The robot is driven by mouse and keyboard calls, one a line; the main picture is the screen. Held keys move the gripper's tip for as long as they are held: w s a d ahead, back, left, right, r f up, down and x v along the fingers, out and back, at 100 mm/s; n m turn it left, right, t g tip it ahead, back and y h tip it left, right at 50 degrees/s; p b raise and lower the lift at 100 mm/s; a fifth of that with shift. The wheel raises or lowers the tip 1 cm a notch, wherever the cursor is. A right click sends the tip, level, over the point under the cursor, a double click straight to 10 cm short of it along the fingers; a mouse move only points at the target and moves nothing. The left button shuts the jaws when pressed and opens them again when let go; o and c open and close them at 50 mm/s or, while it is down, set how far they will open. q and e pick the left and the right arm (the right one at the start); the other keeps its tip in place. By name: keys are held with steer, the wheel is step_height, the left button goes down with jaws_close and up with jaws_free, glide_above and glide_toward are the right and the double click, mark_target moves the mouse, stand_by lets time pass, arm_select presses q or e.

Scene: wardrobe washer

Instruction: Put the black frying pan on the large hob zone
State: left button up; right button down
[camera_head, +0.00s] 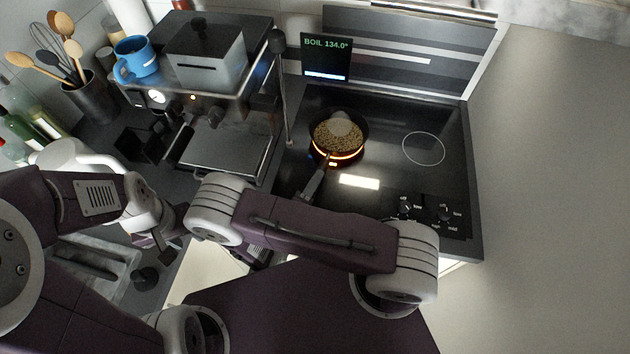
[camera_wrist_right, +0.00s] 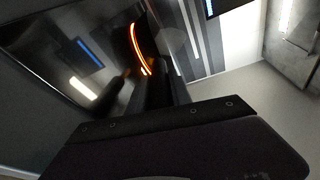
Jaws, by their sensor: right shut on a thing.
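The black frying pan (camera_head: 345,122) is in the head view at the left of the black hob. It is full of small tan pieces, with a pale round patch over them. An orange glowing ring (camera_head: 340,156) shows under its front edge; I cannot tell whether the pan touches the glass. Its handle points toward me and down. My right gripper (camera_wrist_right: 155,85) is shut on the handle; in the head view my right arm mostly hides it. My left gripper (camera_head: 163,248) is at the lower left, away from the pan; its opening is unclear.
An outlined hob zone (camera_head: 424,148) at the right is empty. Knobs (camera_head: 426,209) sit at the front right. A display (camera_head: 326,57) reads "BOIL 134.0°". A coffee machine (camera_head: 222,152) with a pot (camera_head: 205,62) and blue mug (camera_head: 136,60) stands left, close to the pan.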

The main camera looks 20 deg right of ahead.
steer(key=shift+f, duration=0.2)
steer(key=c, duration=1.1)
jaws_free()
steer(key=shift+f, duration=0.1)
steer(key=shift+s+a, duration=0.1)
steer(key=shift+s, duration=0.05)
